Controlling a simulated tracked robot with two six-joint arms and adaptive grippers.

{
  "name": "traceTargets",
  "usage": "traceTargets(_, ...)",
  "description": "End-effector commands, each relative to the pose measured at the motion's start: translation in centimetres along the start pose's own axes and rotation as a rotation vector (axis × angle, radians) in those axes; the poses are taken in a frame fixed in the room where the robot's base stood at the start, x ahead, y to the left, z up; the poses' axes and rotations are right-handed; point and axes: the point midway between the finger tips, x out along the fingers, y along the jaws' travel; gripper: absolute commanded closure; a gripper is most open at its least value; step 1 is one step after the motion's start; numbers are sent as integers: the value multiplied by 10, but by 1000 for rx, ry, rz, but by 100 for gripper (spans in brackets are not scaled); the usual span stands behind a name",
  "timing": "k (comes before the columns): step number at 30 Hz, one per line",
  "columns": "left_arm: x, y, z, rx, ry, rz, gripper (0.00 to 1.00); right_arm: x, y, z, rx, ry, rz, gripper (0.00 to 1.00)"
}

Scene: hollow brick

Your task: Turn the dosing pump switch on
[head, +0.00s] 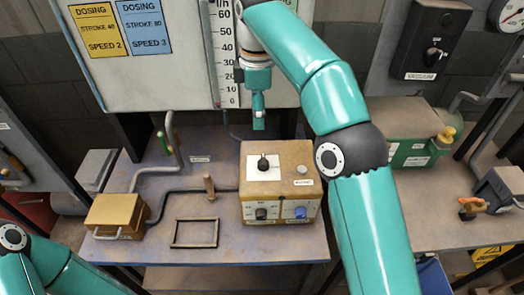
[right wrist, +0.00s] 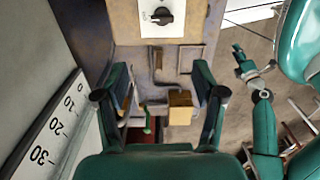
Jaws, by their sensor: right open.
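The dosing pump is a tan box (head: 249,190) on the bench, with a white plate and a black rotary switch (head: 263,162) on top. Its front has a black knob (head: 261,213) and a blue knob (head: 300,212). In the right wrist view the switch (right wrist: 163,16) shows at the top edge, on its white plate. My right gripper (head: 258,120) is above and behind the box, apart from the switch. In the right wrist view its two fingers (right wrist: 164,97) are spread, with nothing between them. A small, unclear part of my left arm, perhaps its gripper (right wrist: 238,50), shows there too.
A white board (head: 160,70) with dosing cards and a level scale (head: 226,60) stands close behind my right gripper. A smaller tan box (head: 115,213), a short post (head: 209,187) and a dark frame (head: 195,233) are on the bench. A green unit (head: 410,135) stands right.

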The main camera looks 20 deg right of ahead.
Motion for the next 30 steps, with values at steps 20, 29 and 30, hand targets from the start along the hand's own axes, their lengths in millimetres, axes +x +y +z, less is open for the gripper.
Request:
traceTargets(20,33,-12,0,0,0,0,60,127,-2,23,42,0,-2,31)
traceTargets(29,33,-12,0,0,0,0,60,160,-2,22,43,1,-2,31)
traceTargets(30,33,-12,0,0,0,0,60,162,-1,22,42,1,-1,31)
